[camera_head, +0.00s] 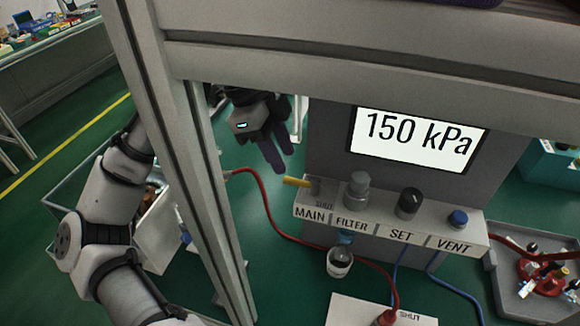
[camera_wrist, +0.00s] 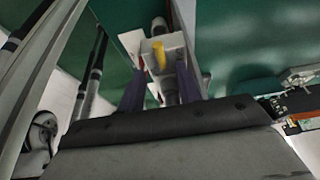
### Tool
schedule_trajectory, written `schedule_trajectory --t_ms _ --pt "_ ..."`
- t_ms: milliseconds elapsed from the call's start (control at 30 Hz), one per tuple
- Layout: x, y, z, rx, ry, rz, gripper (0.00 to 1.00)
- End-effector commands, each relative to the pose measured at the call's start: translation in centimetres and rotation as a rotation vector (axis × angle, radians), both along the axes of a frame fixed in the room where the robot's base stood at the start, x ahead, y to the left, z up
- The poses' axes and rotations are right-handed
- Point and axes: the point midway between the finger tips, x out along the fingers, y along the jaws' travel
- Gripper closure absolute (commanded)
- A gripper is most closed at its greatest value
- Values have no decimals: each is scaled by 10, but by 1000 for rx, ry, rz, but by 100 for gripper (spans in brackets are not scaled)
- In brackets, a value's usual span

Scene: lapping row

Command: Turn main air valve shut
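The main air valve has a yellow lever (camera_head: 297,181) at the left end of the grey valve block (camera_head: 390,228), above the MAIN label. The lever points left in the head view. Small OPEN and SHUT marks sit near it, partly too small to read. My gripper (camera_head: 284,150) is above and to the left of the lever, apart from it, with its fingers pointing down toward the block. In the wrist view the yellow lever (camera_wrist: 158,54) shows between the two spread fingers of my gripper (camera_wrist: 160,80), farther off. The gripper is open and empty.
The display (camera_head: 417,138) reads 150 kPa. FILTER, SET (camera_head: 409,203) and VENT (camera_head: 458,219) knobs stand to the right on the block. A grey frame post (camera_head: 205,190) stands between my arm and the camera. A red hose (camera_head: 275,215) runs below the lever.

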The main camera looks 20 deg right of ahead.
Motion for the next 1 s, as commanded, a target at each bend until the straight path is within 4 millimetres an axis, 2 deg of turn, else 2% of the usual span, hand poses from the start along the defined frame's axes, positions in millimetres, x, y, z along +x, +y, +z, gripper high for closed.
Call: schedule_trajectory --t_ms 100,300,700,967,1000 --pt "-5 -7 -18 -2 2 -1 66" --pt "-9 -13 -38 -1 1 0 66" --pt "-10 -15 -45 0 0 1 66" --pt "-10 -15 -44 0 0 1 100" --pt "-10 -15 -44 0 0 1 100"
